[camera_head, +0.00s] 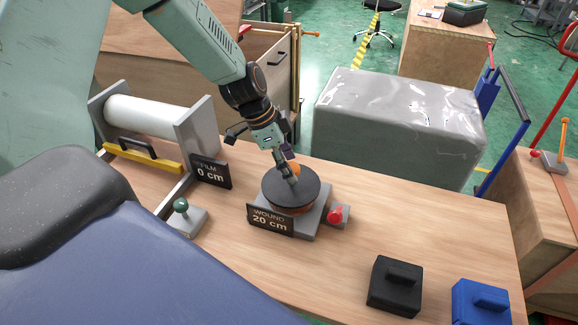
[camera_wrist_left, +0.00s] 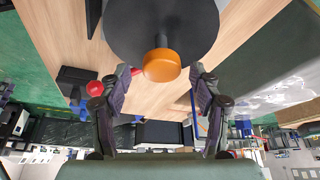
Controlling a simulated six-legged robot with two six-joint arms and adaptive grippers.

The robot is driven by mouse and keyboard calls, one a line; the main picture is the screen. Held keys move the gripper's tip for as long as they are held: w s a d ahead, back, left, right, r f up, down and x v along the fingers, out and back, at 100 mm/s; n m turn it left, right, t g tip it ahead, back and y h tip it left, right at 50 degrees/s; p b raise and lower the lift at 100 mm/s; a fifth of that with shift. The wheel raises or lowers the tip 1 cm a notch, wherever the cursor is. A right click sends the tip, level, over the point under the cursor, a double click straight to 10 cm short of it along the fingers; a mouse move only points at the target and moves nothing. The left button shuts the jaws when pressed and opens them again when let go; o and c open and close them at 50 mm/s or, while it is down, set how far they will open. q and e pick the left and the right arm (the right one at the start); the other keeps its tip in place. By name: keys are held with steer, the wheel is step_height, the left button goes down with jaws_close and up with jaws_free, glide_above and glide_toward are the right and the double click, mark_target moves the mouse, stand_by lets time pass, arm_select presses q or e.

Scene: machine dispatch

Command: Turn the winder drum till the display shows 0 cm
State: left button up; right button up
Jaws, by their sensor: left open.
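The winder drum (camera_head: 290,188) has a black round top and an orange-brown side, and stands on a grey base on the workbench. Its display (camera_head: 271,219) reads "WOUND 20 cm". An orange knob stands on the drum's top; in the left wrist view the knob (camera_wrist_left: 162,66) is between and just beyond my fingertips. My left gripper (camera_head: 290,170) is at the knob, over the drum, and its fingers (camera_wrist_left: 162,75) are open on both sides of it, apart from it in the wrist view. My right gripper is not in view.
A film roller (camera_head: 150,113) with a "FILM 0 cm" sign (camera_head: 211,172) stands left. A green-knobbed lever (camera_head: 181,206) and red button (camera_head: 336,214) flank the drum. Black (camera_head: 395,287) and blue (camera_head: 480,303) blocks lie right. The bench between is clear.

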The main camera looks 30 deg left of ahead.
arm_select(q)
steer(key=shift+a+f, duration=0.1)
steer(key=shift+f, duration=0.05)
steer(key=shift+w, duration=0.1)
steer(key=shift+w, duration=0.1)
steer(key=shift+c, duration=1.3)
steer(key=shift+s, duration=0.2)
steer(key=c, duration=0.5)
jaws_close()
